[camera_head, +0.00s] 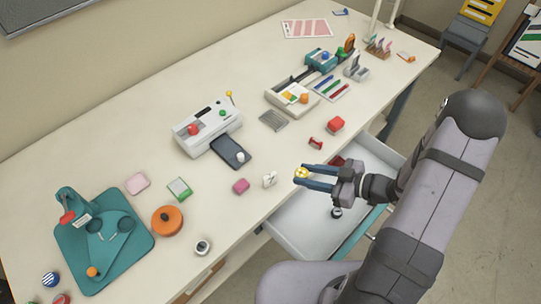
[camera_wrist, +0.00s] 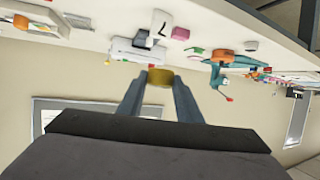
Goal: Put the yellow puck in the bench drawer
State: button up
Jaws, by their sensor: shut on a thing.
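The yellow puck (camera_head: 301,173) is held between the fingertips of my gripper (camera_head: 305,178), which is shut on it. In the wrist view the puck (camera_wrist: 160,77) sits between the two blue-grey fingers (camera_wrist: 160,88). The bench drawer (camera_head: 318,222) is pulled open below the bench's front edge. In the head view the gripper and puck overlap the bench edge and the drawer's far left part; their exact height is hard to tell.
A white laminator-like machine (camera_head: 207,127) stands farther back. Much of the drawer floor is bare.

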jog(key=w+a+f+n+g+y+b, duration=0.1)
jog(key=w+a+f+g+b, duration=0.15)
jog(key=a+b, duration=0.45)
jog(key=w+a+f+n+g+b, duration=0.1)
jog(key=w+a+f+n+b, duration=0.15)
jog(key=a+b, duration=0.5)
jog(key=m+t+h+p, duration=0.2)
jog(key=m+t+h, duration=0.3)
jog(key=m+t, duration=0.35)
send_over(273, 161)
jog(key=shift+d+r, duration=0.1)
jog(key=shift+r, duration=0.3)
jog(key=shift+f+p, duration=0.4)
jog(key=shift+f, duration=4.4)
